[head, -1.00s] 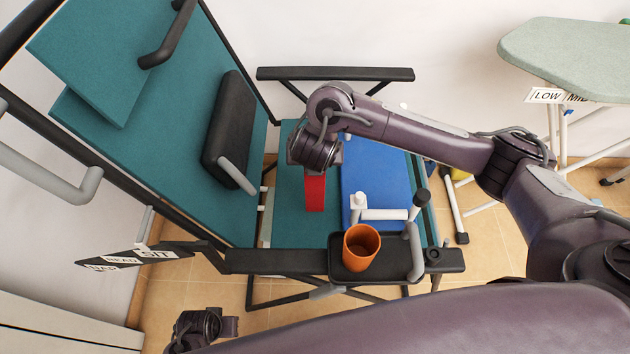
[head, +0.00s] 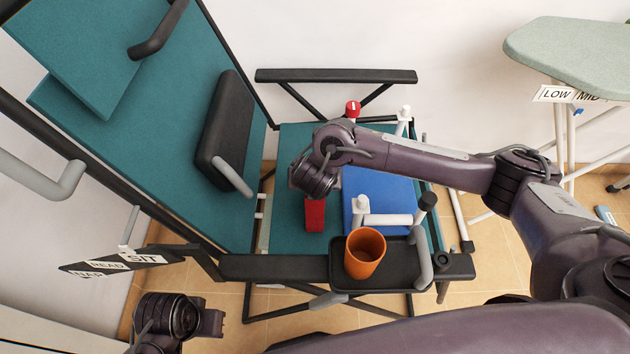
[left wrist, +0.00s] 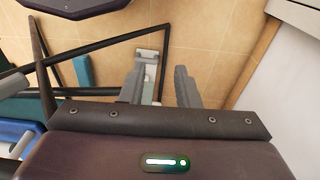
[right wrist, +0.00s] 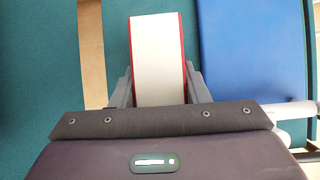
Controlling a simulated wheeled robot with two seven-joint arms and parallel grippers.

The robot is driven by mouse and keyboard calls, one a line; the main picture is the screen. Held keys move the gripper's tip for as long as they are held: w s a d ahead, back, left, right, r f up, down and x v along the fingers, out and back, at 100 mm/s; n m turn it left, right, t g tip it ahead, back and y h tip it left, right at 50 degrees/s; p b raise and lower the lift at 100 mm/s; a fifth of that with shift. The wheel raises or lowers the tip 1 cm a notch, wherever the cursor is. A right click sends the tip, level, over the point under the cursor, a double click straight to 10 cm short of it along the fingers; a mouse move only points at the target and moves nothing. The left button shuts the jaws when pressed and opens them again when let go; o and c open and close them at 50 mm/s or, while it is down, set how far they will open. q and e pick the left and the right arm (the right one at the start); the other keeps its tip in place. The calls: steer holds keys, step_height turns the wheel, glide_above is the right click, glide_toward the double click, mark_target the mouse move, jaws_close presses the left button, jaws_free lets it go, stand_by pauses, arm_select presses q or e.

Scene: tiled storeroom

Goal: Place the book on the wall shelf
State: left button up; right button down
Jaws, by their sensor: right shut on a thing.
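The red book (head: 315,214) is upright or nearly so over the teal chair seat (head: 292,225). My right gripper (right wrist: 158,85) is shut on the book, whose pale page edge (right wrist: 157,60) with red covers on both sides shows between the fingers in the right wrist view. In the head view my right wrist hides the upper part of the book. I cannot tell whether the book touches the seat. My left gripper (left wrist: 159,82) is open and empty, low in front of the chair; it also shows at the lower left of the head view. No wall shelf is in view.
A blue panel (head: 375,190) lies on the seat, right of the book. The near armrest tray (head: 400,272) bears an orange cup (head: 365,252). The teal backrest (head: 175,140) stands at left. An ironing board (head: 570,55) stands at right. Tiled floor shows in front.

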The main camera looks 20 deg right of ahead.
steer(key=shift+f, duration=0.1)
steer(key=c, duration=0.8)
jaws_free()
